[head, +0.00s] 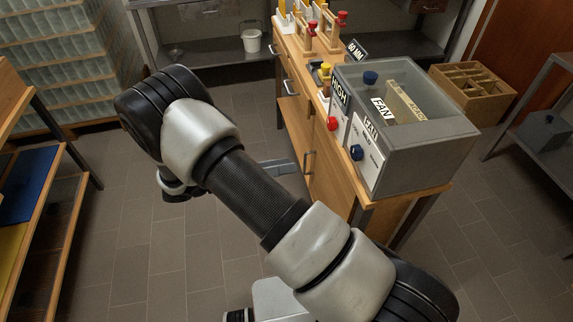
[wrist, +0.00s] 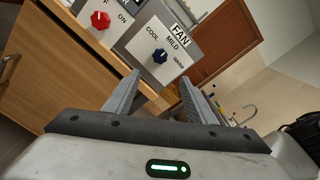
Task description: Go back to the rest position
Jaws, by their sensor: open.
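My gripper (wrist: 159,78) is open, with two grey fingers apart and nothing between them. In the head view only a grey part of my gripper (head: 280,167) shows beyond my arm, left of the wooden cabinet (head: 318,165); the arm hides the rest. In the wrist view the fingers point toward the FAN panel (wrist: 158,45), which has a blue knob (wrist: 160,56) marked COOL, MILD and WARM. The fingers look apart from the panel. A red knob (wrist: 100,20) sits on the panel to its left.
A grey box with a clear lid (head: 420,110) stands on the cabinet's near end. A wooden crate (head: 475,90) is behind it. A shelf with blue and yellow panels (head: 35,185) stands at left. Tiled floor (head: 140,230) is open between shelf and cabinet.

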